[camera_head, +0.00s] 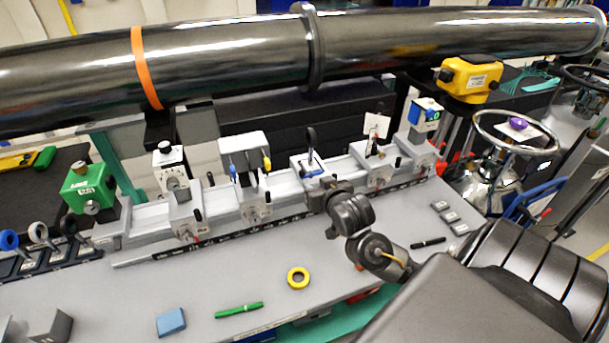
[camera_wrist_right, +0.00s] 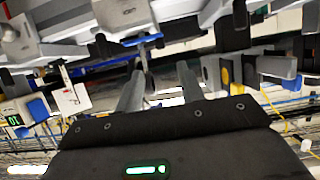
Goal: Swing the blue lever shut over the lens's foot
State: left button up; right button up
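A dark-rimmed lens (camera_head: 311,138), seen nearly edge-on, stands upright in a white carrier on the rail. The blue lever (camera_head: 315,173) lies at the front of that carrier, just below the lens. My right gripper (camera_head: 325,191) is right in front of this carrier, below the lever. In the right wrist view its two fingers (camera_wrist_right: 162,88) are apart with nothing gripped between them. A blue bar that looks like the lever (camera_wrist_right: 143,40) shows just past the fingertips; I cannot tell whether they touch. The lens's foot is too small to make out. My left gripper is not in view.
Other carriers stand along the rail (camera_head: 220,215), one with a white card (camera_head: 376,126). A dark beam pipe (camera_head: 230,60) runs behind and above. A yellow tape roll (camera_head: 298,278), green pen (camera_head: 239,310) and blue block (camera_head: 171,322) lie on the bench, with clear room between them.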

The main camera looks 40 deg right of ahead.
aim_at(303, 173)
jog(key=p+x, duration=0.2)
jog(key=x, duration=0.7)
jog(key=shift+w, duration=0.1)
jog(key=shift+w+d+f+p, duration=0.2)
jog(key=shift+w+f+p, duration=0.15)
jog(key=shift+w, duration=0.2)
jog(key=shift+c, duration=0.2)
grip_shut()
